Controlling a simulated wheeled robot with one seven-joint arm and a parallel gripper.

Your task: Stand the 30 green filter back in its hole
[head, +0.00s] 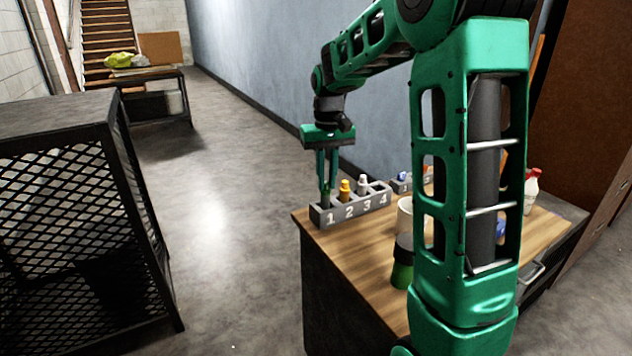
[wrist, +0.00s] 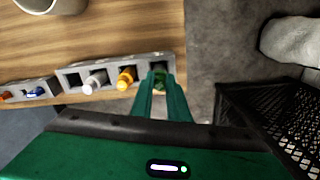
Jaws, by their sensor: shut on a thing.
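The green filter (head: 326,196) is upright at hole 1 of the grey numbered rack (head: 350,211), on the table's far left corner. Its lower part is hidden by the rack wall, so I cannot tell how deep it sits. My gripper (head: 327,186) points down over hole 1, shut on the green filter. In the wrist view the green filter (wrist: 160,79) shows between the fingertips (wrist: 162,88). An orange filter (head: 345,190) stands in hole 2 and a pale grey one (head: 363,184) in hole 3. Hole 4 looks empty.
A second rack (head: 399,186) with blue and red pieces stands behind. A black mesh cage (head: 80,220) stands at left, across open floor.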

